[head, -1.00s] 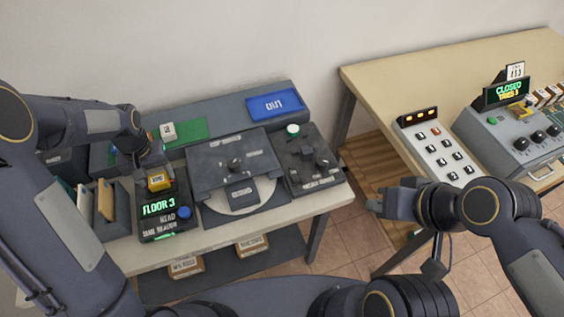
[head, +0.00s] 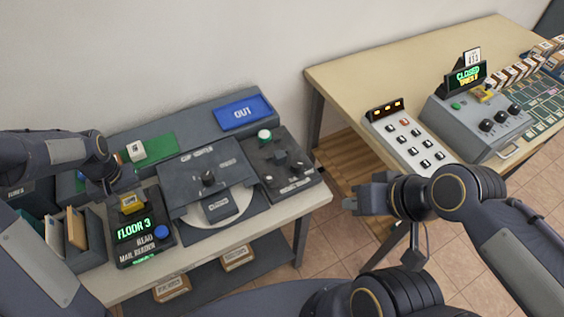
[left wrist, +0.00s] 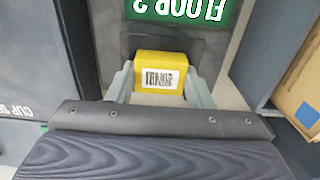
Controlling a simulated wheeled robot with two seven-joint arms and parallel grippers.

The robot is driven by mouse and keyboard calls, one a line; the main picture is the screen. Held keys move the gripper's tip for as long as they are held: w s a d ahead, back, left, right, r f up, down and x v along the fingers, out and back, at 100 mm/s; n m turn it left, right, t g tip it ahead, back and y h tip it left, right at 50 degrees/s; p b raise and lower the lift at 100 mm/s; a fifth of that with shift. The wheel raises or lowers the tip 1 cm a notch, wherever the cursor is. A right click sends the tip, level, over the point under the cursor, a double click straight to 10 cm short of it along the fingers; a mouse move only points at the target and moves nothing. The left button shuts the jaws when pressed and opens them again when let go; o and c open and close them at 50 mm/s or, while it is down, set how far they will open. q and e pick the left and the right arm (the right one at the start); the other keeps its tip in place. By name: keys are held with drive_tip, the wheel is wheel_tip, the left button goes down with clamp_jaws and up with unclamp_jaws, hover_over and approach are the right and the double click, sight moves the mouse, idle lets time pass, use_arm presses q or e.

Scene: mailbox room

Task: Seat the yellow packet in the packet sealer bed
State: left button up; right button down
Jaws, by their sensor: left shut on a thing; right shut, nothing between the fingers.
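A small yellow packet (head: 132,204) with a white barcode label is at the back end of the mail reader (head: 145,250), just behind its green "FLOOR 3" display. My left gripper (head: 120,188) is shut on the packet. In the left wrist view the packet (left wrist: 160,72) sits between the two fingers (left wrist: 160,88), label showing. I cannot tell whether it touches the reader. I cannot read which machine is the packet sealer. My right gripper (head: 352,205) is shut and empty, above the floor gap between the two tables.
Right of the reader stand a dark machine with a round white base (head: 240,207) and a dark unit with a green button (head: 290,180). A blue OUT tray (head: 242,113) lies behind. A folder holder (head: 90,247) stands left. The right table holds a keypad (head: 412,148) and console.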

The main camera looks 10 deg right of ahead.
use_arm(q)
drive_tip(key=shift+r+p, duration=1.75)
drive_tip(key=shift+r, duration=0.55)
